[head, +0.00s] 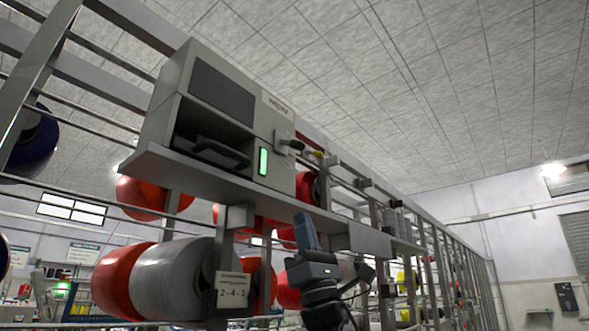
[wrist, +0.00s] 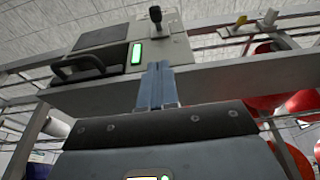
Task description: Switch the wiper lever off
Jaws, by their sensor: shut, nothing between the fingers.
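The wiper lever (head: 290,145) is a short lever with a black knob on a pale plate, under the label "wiper" on the grey machine box (head: 182,123). It sticks out to the right in the head view. In the wrist view the wiper lever (wrist: 156,15) shows at the top edge, its knob uppermost. A green light (head: 263,161) glows at its lower left; it also shows in the wrist view (wrist: 136,53). My gripper (head: 303,218) is shut and empty, below the lever and apart from it. Its blue fingers (wrist: 156,70) point up towards the box.
A grey ledge (head: 190,179) runs under the box, close to my fingers. A black handle (head: 213,151) sits in the box's recess. A yellow-knobbed lever (head: 318,153) is farther right. Red and grey bobbins (head: 175,278) hang below, by a sign reading 2-4-3 (head: 232,290).

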